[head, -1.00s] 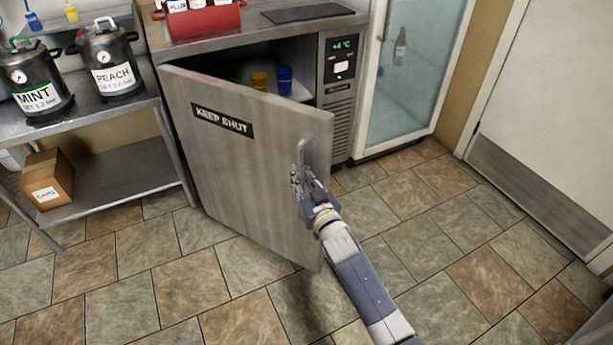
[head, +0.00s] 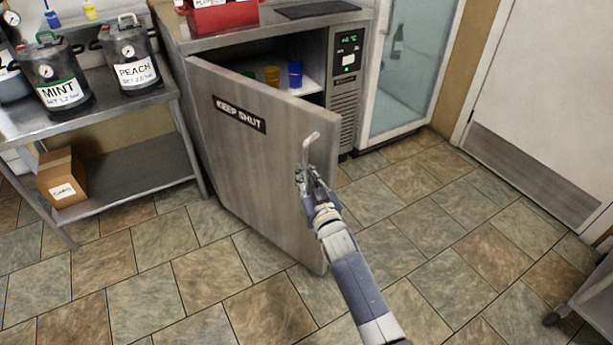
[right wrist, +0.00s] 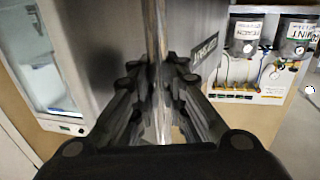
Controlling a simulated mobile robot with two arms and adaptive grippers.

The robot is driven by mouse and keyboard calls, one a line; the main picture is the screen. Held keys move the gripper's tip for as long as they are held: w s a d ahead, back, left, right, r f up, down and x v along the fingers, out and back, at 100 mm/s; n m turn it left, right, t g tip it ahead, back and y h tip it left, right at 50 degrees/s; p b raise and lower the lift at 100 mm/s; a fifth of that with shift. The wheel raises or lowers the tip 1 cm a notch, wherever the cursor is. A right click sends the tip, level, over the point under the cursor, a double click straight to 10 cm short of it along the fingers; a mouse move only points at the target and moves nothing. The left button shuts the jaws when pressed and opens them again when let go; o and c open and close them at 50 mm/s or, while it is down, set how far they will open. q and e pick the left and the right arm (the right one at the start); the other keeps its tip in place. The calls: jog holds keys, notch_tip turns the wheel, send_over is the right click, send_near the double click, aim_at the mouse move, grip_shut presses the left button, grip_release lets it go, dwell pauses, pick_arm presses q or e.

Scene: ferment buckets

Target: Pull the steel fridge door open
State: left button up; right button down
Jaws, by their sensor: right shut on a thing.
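The steel fridge door (head: 247,165) carries a black "KEEP SHUT" label and stands ajar, swung out from the steel fridge (head: 345,105) with its hinge side at the left. Its bar handle (head: 310,140) is near the door's free edge. My right gripper (head: 304,172) is shut on the handle. In the right wrist view the gripper (right wrist: 160,85) has its fingers on either side of the bar (right wrist: 156,35). Blue and orange cups (head: 295,74) show inside the fridge. My left gripper is out of view.
A steel shelf table (head: 120,115) at the left holds the MINT and PEACH kegs, with a cardboard box (head: 62,178) on its lower shelf. A glass-door cooler (head: 405,70) stands right of the fridge. Tiled floor in front is clear; a cart (head: 590,305) is at the right edge.

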jog(key=shift+d+f, duration=0.35)
jog(key=shift+f, duration=0.05)
jog(key=c, duration=1.7)
grip_release()
jog(key=shift+s+d, duration=0.1)
jog(key=shift+o, duration=0.7)
jog(key=shift+d+r, duration=0.1)
jog(key=shift+r, duration=0.2)
jog(key=shift+a, duration=0.25)
jog(key=v, duration=1.2)
jog(key=shift+d, duration=0.1)
